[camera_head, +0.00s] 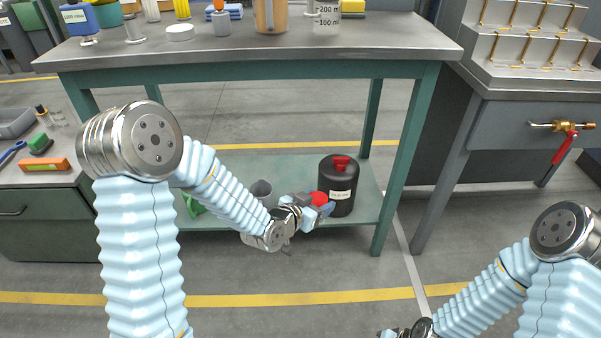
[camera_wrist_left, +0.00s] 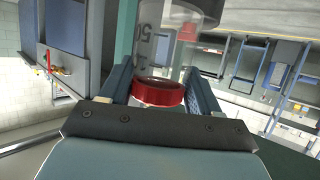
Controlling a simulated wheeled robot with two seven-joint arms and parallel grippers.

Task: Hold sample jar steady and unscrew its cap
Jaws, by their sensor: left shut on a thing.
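The sample jar shows in the left wrist view as a clear, marked body (camera_wrist_left: 158,48) with a red screw cap (camera_wrist_left: 160,92) at the end nearest my palm. My left gripper (camera_head: 324,206) is shut on the jar, with one finger on each side at the cap end. In the head view, only the red cap (camera_head: 319,198) shows clearly, in front of the black canister; the jar's body cannot be made out there. My right gripper (camera_head: 390,333) is only partly in view at the bottom edge, far from the jar; its fingers cannot be made out.
A black canister (camera_head: 345,201) with a red top stands on the bench's green lower shelf (camera_head: 270,170). Bottles and a cylinder (camera_head: 327,18) stand on the bench top (camera_head: 240,50). The front floor is clear.

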